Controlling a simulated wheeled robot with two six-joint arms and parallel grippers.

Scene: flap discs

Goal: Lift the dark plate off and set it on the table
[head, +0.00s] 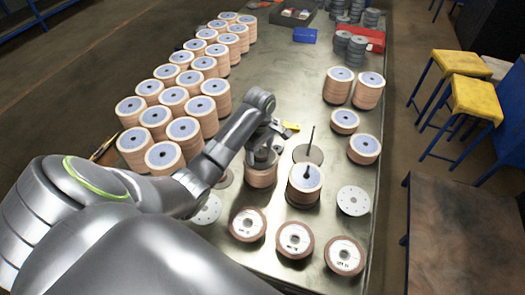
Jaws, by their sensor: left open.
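My left arm reaches in from the left, and its open left gripper (265,146) is pointed down over a stack of tan flap discs (261,177). A dark grey plate (262,160) appears to lie on top of this stack, between or just under the fingers; the gripper partly hides it, and I cannot tell whether they touch. To its right, another disc stack (304,184) stands on a dark round base with a post through it. Behind that is an empty dark base with an upright rod (310,152). My right gripper is out of view.
Many disc stacks (184,128) fill the left of the metal table (290,80). Several single discs (295,239) lie along the front, with a pale perforated plate (353,200) at right. A blue box (304,35) and red tray (372,37) are at the back. The table's middle is clear.

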